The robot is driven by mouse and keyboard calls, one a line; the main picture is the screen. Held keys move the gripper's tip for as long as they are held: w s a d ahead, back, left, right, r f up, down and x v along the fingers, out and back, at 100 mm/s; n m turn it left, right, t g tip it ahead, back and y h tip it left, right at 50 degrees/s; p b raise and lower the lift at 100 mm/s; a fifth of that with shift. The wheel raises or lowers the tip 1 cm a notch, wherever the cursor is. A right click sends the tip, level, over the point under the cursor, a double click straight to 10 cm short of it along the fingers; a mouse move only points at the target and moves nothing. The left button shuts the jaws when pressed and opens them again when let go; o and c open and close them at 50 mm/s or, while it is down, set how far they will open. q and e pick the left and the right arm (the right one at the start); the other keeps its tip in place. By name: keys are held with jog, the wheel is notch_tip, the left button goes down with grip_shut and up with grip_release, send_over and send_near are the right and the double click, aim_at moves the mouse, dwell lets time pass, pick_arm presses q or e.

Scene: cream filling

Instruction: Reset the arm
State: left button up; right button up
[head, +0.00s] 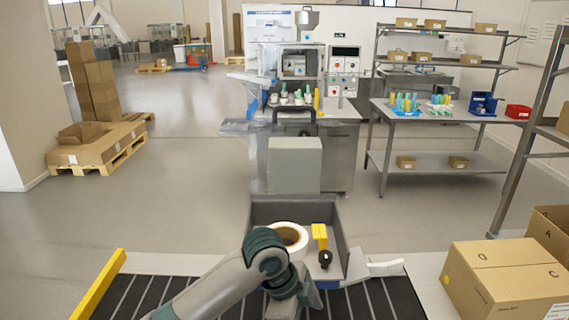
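My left arm (215,290) comes in from the lower left and bends at a dark green joint in front of a grey open bin. Its far end drops toward the bottom of the picture, and I see no fingertips of my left gripper. My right arm and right gripper are not in view. The grey bin (343,238) stands ahead of me and holds a roll of pale tape (289,233) and a yellow tool (320,235) with a dark part. My arm covers the bin's front left part.
A dark ribbed surface (370,302) lies below, with a yellow bar (100,287) at its left. Cardboard boxes (510,278) stand close at the right. The filling machine (296,68) is ahead, with a steel table (445,113) to its right. A pallet (105,153) stands at left.

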pick_arm(q)
jog(key=s+a+f+n+t+h, duration=0.1)
jog(key=s+a+f+n, duration=0.4)
jog(key=s+f+n, duration=0.15)
jog(key=s+a+f+n+t, duration=0.2)
jog(key=s+a+f+n, duration=0.3)
jog(key=f, duration=0.3)
jog(key=s+a+f+n+y, duration=0.2)
jog(key=s+a+n+y, duration=0.15)
jog(key=s+a, duration=0.5)
jog(key=s+a+f+n+y, duration=0.2)
jog(key=s+a+f+n, duration=0.15)
jog(key=s+a, duration=0.45)
notch_tip(320, 180, down, 30)
jog(key=a+b, duration=0.1)
jog(key=b, duration=0.2)
jog(key=s+a+f+g+b, duration=0.2)
jog(key=s+a+f+b, duration=0.1)
jog(key=s+f, duration=1.4)
notch_tip(320, 180, down, 4)
jog(key=shift+s+f, duration=0.2)
jog(key=shift+s, duration=0.2)
jog(key=shift+a, duration=0.1)
